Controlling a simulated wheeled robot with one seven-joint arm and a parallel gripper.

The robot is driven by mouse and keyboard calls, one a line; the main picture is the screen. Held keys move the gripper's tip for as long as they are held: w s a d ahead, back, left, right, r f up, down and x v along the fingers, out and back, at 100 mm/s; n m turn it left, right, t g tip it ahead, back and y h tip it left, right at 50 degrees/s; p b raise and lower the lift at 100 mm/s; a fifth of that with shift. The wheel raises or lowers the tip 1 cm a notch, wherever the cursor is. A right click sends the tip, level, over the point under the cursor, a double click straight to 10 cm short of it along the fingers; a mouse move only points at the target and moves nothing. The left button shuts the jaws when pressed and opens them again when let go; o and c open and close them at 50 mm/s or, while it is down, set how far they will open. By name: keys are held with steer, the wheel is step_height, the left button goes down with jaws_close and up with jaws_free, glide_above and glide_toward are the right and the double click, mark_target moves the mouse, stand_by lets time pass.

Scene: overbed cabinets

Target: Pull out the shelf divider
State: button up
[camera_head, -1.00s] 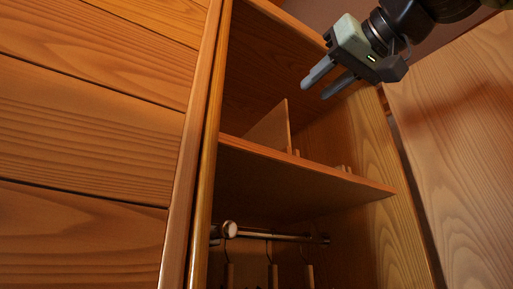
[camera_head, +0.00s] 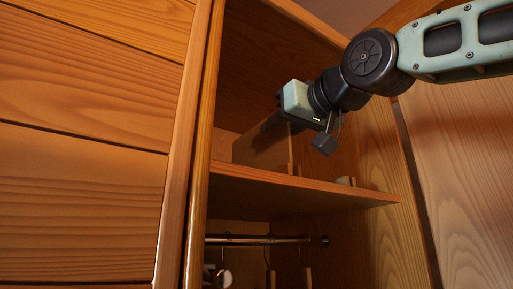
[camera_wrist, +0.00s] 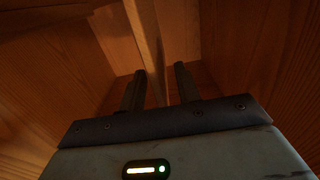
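The shelf divider (camera_head: 262,148) is a thin upright wooden panel on the upper shelf (camera_head: 300,187) of the open cabinet. My gripper (camera_head: 268,126) is inside the upper compartment at the divider's top edge, and its fingers are partly hidden in the head view. In the wrist view, my gripper (camera_wrist: 159,70) has its two dark fingers apart. The divider (camera_wrist: 148,38) shows there as a pale panel running down between the fingers. A gap shows between the fingers; contact with the divider cannot be made out.
A clothes rail (camera_head: 265,240) with hangers is under the shelf. The cabinet's left upright (camera_head: 205,130) and right wall (camera_head: 385,150) bound the opening.

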mark_target(254, 149)
steer(key=p+x, duration=0.1)
steer(key=x, duration=0.1)
steer(key=shift+w+a+r, duration=0.1)
steer(key=shift+w+a, duration=0.05)
steer(key=shift+w, duration=0.15)
jaws_close()
